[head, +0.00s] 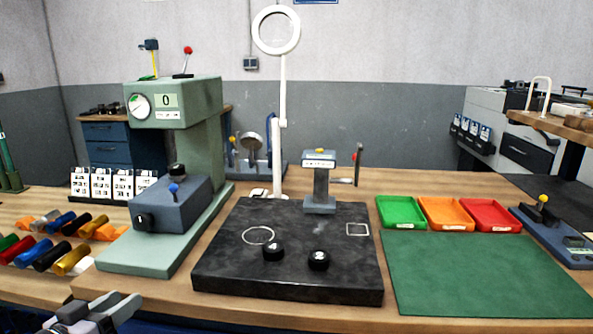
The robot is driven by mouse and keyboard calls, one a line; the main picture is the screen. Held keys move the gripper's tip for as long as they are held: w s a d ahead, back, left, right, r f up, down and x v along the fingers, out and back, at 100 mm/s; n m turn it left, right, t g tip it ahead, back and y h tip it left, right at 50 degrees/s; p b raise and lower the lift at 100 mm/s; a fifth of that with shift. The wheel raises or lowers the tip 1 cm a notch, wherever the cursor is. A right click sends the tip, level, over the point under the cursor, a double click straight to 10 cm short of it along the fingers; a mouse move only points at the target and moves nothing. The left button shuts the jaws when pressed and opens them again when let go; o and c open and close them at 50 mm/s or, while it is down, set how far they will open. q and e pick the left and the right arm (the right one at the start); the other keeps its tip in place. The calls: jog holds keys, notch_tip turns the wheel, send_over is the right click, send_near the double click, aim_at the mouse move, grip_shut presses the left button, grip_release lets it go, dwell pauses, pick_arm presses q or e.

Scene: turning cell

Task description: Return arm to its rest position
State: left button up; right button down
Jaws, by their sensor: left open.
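My left gripper (115,304) shows at the bottom left, low in front of the wooden bench's (330,314) front edge. Its grey fingers are apart and nothing shows between them. It is clear of the green measuring machine (140,261) behind it and does not touch the bench things that I can see. My right gripper is not in view. The black granite plate (310,280) carries two black-knobbed pieces (273,252) near its front and a small grey stand (321,190) at its back.
Coloured cylinders (48,254) lie at the left, near the gripper. Green, orange and red trays (446,213) stand behind a green mat (480,270) at the right. A white ring lamp (283,100) rises behind the plate. The mat is bare.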

pick_arm(q)
jog(key=s+d+f+g, duration=0.1)
jog(key=s+d+f, duration=0.3)
jog(key=s+f, duration=0.3)
jog(key=s+d+f+m+g+y+p, duration=0.1)
jog(key=s+d+f+g, duration=0.1)
jog(key=s+d+f, duration=0.3)
jog(key=s+d+f+g, duration=0.2)
jog(key=s+d+f, duration=0.2)
jog(key=s+f, duration=0.5)
jog(key=shift+d+f+m+p, duration=0.25)
jog(key=shift+f+m+p, duration=0.1)
jog(key=shift+f, duration=0.4)
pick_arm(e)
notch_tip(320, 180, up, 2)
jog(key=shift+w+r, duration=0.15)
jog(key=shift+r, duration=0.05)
pick_arm(q)
jog(key=shift+o, duration=0.4)
